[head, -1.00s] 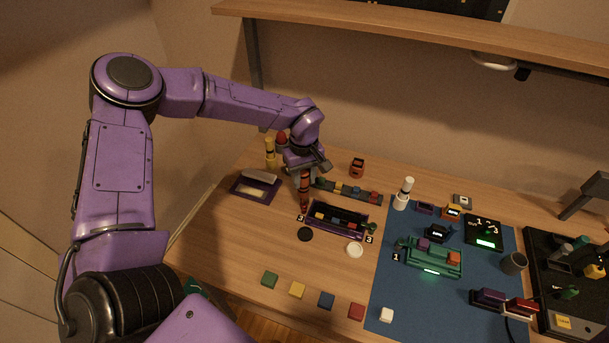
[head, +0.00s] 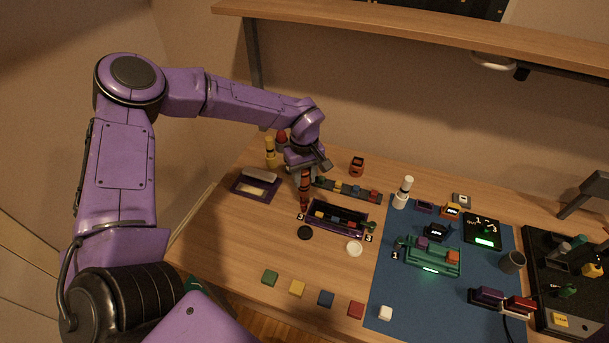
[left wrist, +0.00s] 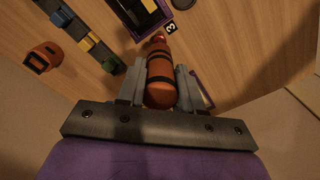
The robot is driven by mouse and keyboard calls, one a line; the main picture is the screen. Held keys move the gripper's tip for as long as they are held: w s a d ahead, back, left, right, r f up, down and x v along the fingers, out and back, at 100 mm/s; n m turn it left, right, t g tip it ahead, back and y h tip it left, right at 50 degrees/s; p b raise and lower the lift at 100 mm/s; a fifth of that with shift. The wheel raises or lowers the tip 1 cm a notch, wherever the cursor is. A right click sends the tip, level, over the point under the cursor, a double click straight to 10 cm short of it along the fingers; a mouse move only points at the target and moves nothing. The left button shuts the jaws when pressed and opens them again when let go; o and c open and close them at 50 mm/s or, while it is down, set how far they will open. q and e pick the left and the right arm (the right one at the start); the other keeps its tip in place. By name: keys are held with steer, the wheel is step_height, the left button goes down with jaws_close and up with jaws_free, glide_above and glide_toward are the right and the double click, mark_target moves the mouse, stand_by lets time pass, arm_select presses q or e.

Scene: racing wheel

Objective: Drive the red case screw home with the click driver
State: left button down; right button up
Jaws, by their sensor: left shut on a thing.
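My left gripper (head: 304,172) is shut on an orange-red driver with black bands (head: 304,192), held upright with its tip down. The tip is at the left end of the dark case with a purple rim (head: 338,228), near a small number label. In the left wrist view the driver (left wrist: 160,82) sits between the two fingers and points away toward the label (left wrist: 171,28). A red bit shows at its far end. I cannot tell the red case screw apart from the driver tip. My right gripper is not in view.
Behind the case lies a dark strip with coloured blocks (head: 347,189). A black disc (head: 305,233) and a white disc (head: 354,249) lie in front. An orange holder (head: 357,167) stands behind. A blue mat (head: 400,305) with a green fixture (head: 432,258) is to the right.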

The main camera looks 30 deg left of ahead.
mark_target(304, 170)
arm_select(q)
steer(key=shift+f, duration=0.45)
stand_by(0.8)
steer(key=shift+s+f, duration=0.1)
steer(key=shift+s, duration=0.1)
stand_by(1.5)
steer(key=r+p, duration=0.2)
steer(key=p, duration=0.1)
steer(key=shift+w+r, duration=0.25)
steer(key=shift+r, duration=0.05)
steer(key=shift+r+b, duration=0.15)
steer(key=shift+b, duration=0.2)
steer(key=shift+s+r, duration=0.1)
steer(key=shift+r, duration=1.5)
